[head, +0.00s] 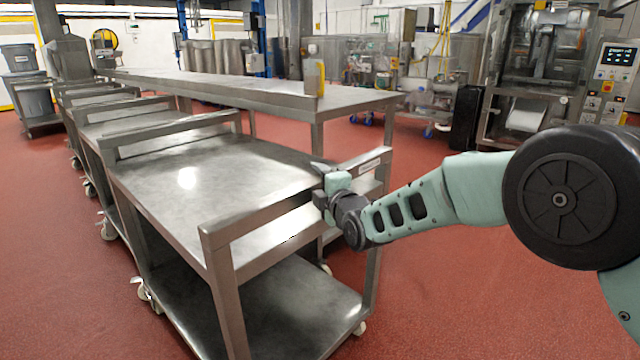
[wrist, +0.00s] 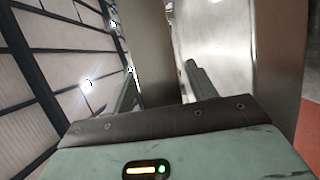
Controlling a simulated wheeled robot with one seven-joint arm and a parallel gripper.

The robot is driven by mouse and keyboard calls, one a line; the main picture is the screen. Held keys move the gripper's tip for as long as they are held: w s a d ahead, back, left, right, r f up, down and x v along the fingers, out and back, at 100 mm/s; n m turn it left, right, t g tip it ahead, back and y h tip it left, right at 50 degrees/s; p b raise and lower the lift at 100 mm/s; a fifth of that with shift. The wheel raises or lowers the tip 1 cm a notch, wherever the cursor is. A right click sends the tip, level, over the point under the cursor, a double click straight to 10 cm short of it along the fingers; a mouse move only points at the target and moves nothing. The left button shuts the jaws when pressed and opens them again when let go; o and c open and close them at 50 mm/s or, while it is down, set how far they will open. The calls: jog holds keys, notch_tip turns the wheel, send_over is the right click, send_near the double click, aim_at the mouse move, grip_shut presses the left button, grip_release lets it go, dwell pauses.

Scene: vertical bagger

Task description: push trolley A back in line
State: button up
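The nearest steel trolley (head: 205,175) stands at the front of a row, with a flat top, a lower shelf and castors. A label sits on its raised end bar at the right; I cannot read it, so I cannot confirm that this is trolley A. My gripper (head: 326,184) is at the right end of this trolley, by that end bar. In the wrist view, the two fingers of my gripper (wrist: 160,75) stand apart on either side of an upright steel piece (wrist: 155,45). Whether they press on it is unclear.
More steel trolleys (head: 130,118) stand in line behind the nearest one. The bagging machine (head: 540,70) is at the back right. Red floor is clear at the left and front right.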

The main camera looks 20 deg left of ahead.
jog(key=shift+d, duration=0.15)
jog(key=v, duration=1.7)
jog(key=shift+s+p, duration=0.2)
jog(key=shift+p, duration=0.15)
jog(key=s+d+f+m+g+h, duration=0.2)
jog(key=s+d+m+g+h, duration=1)
jog(key=s+d+m, duration=1.15)
jog(key=s+d+r+n+p, duration=0.1)
jog(key=s+d+r+p, duration=0.1)
jog(key=r+p, duration=0.8)
jog(key=s+d+r+n+p, duration=0.2)
jog(key=s+d+r+p, duration=0.1)
jog(key=r+p, duration=0.7)
jog(key=shift+s+r+h+p, duration=0.2)
jog(key=shift+r+h+p, duration=0.2)
jog(key=shift+r, duration=0.1)
